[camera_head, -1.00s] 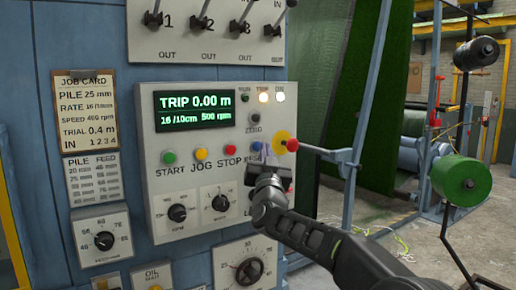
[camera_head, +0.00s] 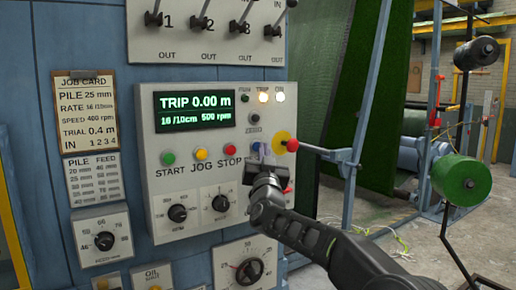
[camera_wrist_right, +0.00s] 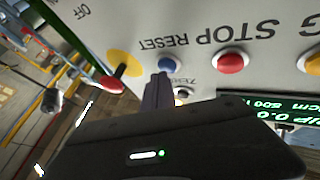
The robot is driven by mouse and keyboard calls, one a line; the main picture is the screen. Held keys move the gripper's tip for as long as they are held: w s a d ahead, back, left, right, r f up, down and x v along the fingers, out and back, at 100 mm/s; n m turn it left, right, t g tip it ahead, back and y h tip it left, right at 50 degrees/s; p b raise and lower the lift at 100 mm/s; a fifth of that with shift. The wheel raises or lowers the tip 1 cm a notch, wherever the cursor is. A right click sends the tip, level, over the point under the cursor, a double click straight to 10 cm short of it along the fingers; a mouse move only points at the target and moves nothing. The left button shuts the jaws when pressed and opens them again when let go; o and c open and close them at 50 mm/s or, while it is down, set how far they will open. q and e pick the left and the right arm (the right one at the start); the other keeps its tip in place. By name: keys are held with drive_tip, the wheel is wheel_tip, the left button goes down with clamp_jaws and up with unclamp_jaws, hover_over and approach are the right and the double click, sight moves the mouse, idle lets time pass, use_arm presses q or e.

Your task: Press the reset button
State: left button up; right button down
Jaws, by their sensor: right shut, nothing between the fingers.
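The display (camera_head: 195,111) reads TRIP 0.00 m. My left gripper is not in view.
The red stop button (camera_head: 231,150), yellow jog button (camera_head: 201,153) and green start button (camera_head: 168,157) are in the same row. A red-tipped lever with a yellow disc (camera_head: 281,141) sticks out close to the right. The trip lamp (camera_head: 263,97) is lit.

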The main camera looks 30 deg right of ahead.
drive_tip(key=shift+w, duration=0.45)
idle(0.3)
idle(0.3)
drive_tip(key=shift+s+b, duration=0.65)
drive_tip(key=shift+s, duration=0.25)
drive_tip(key=s+b, duration=0.3)
drive_tip(key=s, duration=0.2)
drive_tip(key=shift+a, duration=0.1)
idle(0.9)
